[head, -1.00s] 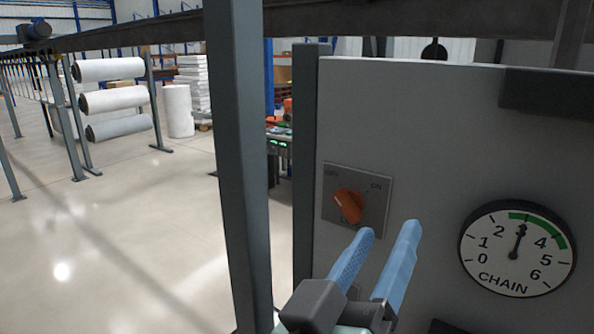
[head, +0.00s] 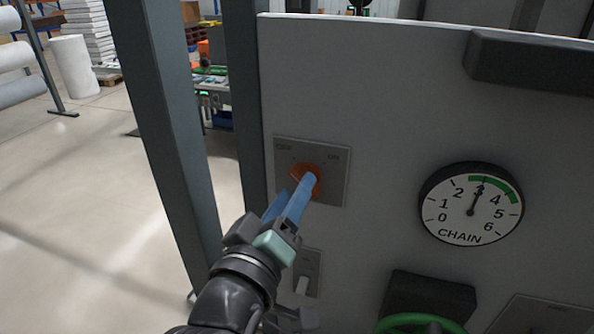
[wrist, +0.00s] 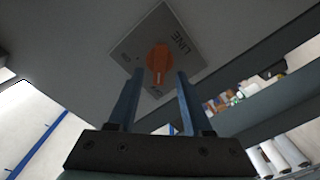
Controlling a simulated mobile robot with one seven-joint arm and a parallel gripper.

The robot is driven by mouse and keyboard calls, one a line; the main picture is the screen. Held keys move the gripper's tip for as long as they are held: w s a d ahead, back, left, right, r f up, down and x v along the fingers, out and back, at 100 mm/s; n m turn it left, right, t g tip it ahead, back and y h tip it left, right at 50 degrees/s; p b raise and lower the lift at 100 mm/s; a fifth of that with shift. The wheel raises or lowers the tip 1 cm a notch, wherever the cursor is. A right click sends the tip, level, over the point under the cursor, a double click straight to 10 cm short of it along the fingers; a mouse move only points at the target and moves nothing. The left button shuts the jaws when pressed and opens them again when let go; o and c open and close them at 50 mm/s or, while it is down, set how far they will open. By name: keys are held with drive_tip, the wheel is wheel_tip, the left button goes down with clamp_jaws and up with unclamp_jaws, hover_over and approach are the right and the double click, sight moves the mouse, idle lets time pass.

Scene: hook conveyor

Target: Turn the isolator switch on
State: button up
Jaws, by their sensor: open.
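The isolator switch is an orange rotary knob (head: 302,173) on a square grey plate (head: 337,185) on the panel. OFF is marked at the plate's upper left and ON at its upper right. In the head view my gripper (head: 298,186) is at the knob, and its near blue finger hides much of it, so the knob's exact angle is hard to read there. In the wrist view the knob (wrist: 159,60) appears between the two open fingertips, one on each side. Whether the fingers touch it I cannot tell.
A CHAIN gauge (head: 471,204) reads about 3, to the right. A small plate with a light toggle (head: 304,281) is below the switch. A dark box and a green ring (head: 420,322) are lower right. A grey post (head: 165,120) stands left of the panel.

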drive_tip(key=x, duration=0.2)
drive_tip(key=shift+w+d+p, duration=0.1)
drive_tip(key=shift+w+p, duration=0.2)
drive_tip(key=shift+p, duration=0.05)
drive_tip(key=shift+c, duration=0.2)
clamp_jaws()
